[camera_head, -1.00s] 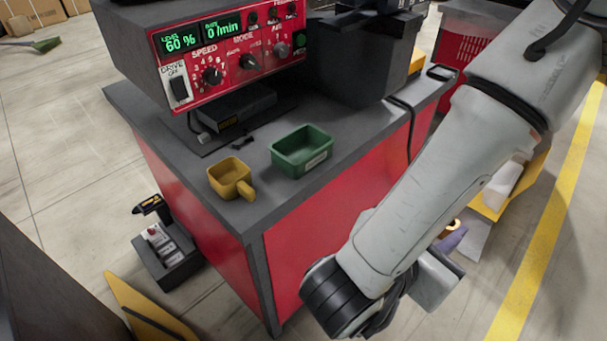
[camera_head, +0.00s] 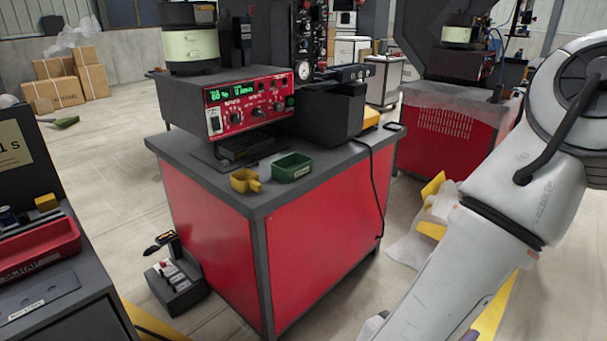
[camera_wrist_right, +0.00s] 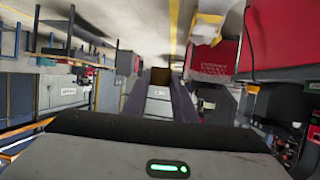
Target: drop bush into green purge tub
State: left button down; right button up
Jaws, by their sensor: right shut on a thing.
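The green purge tub (camera_head: 291,167) stands upright on the dark top of the red bench, near its front edge. My left gripper is not in view.
The red control box (camera_head: 247,103) and a dark bin (camera_head: 333,113) stand behind the tub. A cable hangs over the bench's right side. Another bench with a red tray (camera_head: 38,248) is at lower left. A dark switch box (camera_head: 176,286) sits on the floor.

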aim_at(297, 176)
jog(key=z, duration=0.35)
jog(key=i, duration=1.55)
jog(key=u, duration=0.7)
